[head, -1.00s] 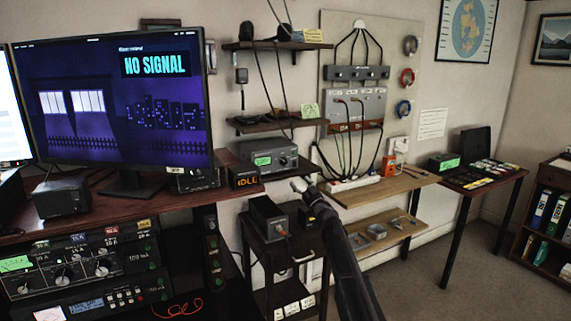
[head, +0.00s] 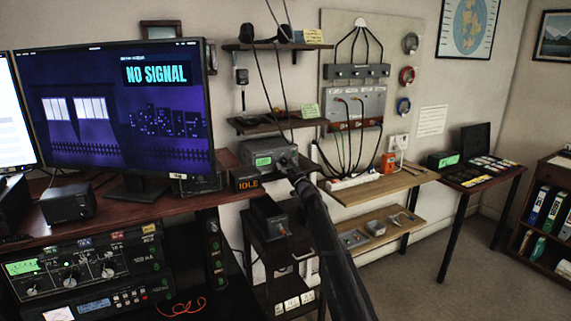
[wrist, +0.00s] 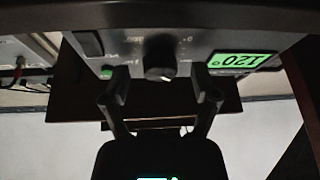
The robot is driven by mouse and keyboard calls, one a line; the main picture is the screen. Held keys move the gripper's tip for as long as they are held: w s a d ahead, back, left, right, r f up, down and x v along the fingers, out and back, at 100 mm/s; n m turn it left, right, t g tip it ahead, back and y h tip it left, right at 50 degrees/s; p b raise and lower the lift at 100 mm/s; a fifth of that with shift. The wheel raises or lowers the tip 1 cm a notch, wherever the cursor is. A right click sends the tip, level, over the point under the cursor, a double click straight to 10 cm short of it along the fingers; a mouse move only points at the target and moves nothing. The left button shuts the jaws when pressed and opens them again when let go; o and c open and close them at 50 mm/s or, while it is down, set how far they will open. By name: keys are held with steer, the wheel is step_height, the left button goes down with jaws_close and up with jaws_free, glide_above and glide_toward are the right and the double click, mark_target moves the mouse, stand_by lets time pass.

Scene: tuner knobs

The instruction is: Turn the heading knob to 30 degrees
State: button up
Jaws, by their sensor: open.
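The grey tuner box (head: 268,154) sits on the shelf at the right end of the desk, with a green display on its front. In the wrist view its front is upside down, and the lit green display (wrist: 239,61) reads 120°. A dark round knob (wrist: 159,58) with a pale mark on its rim sticks out beside the display. My gripper (wrist: 164,95) is open and empty, its two fingers spread on either side of the knob's line and apart from it. In the head view my gripper (head: 292,173) is at the box's front, and the knob is hidden.
An IDLE sign (head: 246,180) stands left of the box. A smaller dark box (head: 268,214) sits on the stand below. A wooden shelf (head: 375,187) with a power strip lies to the right. Black cables hang above the box.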

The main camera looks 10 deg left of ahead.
steer(key=shift+c, duration=0.3)
jaws_close()
steer(key=shift+n+y, duration=0.3)
steer(key=shift+n, duration=0.2)
steer(key=n+g+y+p, duration=0.1)
steer(key=n, duration=0.2)
steer(key=shift+w+r+g, duration=0.1)
steer(key=shift+r+g, duration=0.05)
steer(key=shift+g, duration=0.25)
steer(key=n+g, duration=0.1)
steer(key=n, duration=0.1)
steer(key=n+g+p, duration=0.1)
steer(key=n, duration=0.2)
steer(key=shift+w+r+y, duration=0.1)
steer(key=shift+r+y, duration=0.05)
steer(key=shift+y, duration=0.25)
steer(key=n+g+p, duration=0.2)
steer(key=n+p, duration=0.1)
steer(key=n, duration=0.2)
steer(key=shift+r, duration=0.1)
steer(key=shift+d+n+g+h+p, duration=0.1)
steer(key=shift+n+g+h+p, duration=0.2)
steer(key=shift+n+g+p, duration=0.75)
steer(key=shift+n+t+b, duration=0.35)
steer(key=shift+n+b, duration=0.05)
steer(key=shift+n, duration=0.05)
